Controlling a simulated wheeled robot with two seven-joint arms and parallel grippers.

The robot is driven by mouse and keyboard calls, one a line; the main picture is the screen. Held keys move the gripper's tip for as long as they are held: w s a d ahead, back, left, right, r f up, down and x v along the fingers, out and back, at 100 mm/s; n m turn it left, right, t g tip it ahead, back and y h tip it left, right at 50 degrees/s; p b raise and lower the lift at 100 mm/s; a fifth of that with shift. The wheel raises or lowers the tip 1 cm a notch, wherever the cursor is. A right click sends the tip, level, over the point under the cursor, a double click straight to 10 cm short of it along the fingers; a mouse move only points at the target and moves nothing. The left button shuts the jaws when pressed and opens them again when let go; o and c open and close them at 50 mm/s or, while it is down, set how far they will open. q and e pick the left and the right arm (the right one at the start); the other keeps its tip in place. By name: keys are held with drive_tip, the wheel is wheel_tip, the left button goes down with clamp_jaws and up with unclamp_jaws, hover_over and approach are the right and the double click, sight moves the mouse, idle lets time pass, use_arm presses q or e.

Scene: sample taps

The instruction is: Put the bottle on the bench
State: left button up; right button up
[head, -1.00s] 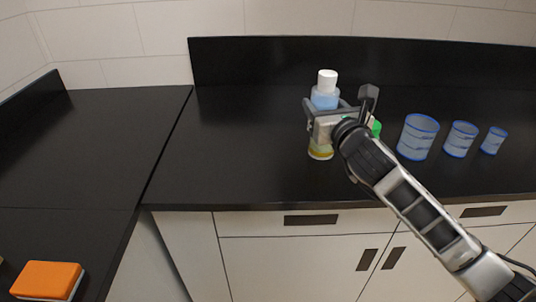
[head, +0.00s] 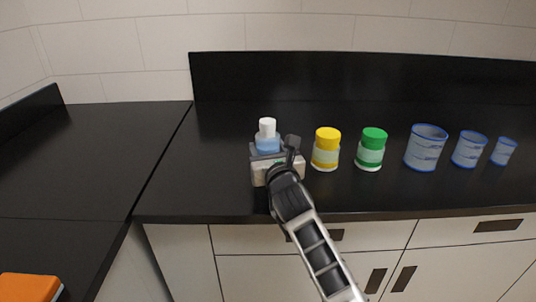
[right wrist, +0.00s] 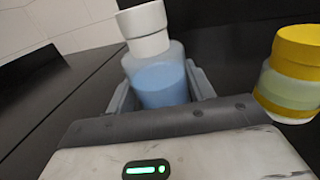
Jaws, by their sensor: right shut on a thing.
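A bottle (head: 267,142) with a white cap and blue liquid stands upright in my right gripper (head: 270,152) in the head view, over the left part of the black bench (head: 230,190). The gripper is shut on it, one finger at each side. Its base is hidden behind the gripper, so I cannot tell whether it touches the bench. In the right wrist view the bottle (right wrist: 160,82) sits between the fingers. My left gripper is not in view.
A yellow-capped jar (head: 326,150) stands just right of the bottle, then a green-capped jar (head: 371,150). Several blue-rimmed beakers stand further right, the largest (head: 425,148) nearest. An orange sponge-like block (head: 28,287) lies at lower left. The left bench top (head: 90,160) is clear.

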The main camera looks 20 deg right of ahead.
drive_tip(key=shift+f, duration=0.35)
drive_tip(key=shift+f, duration=0.1)
drive_tip(key=o, duration=1.1)
drive_tip(key=shift+f, duration=0.1)
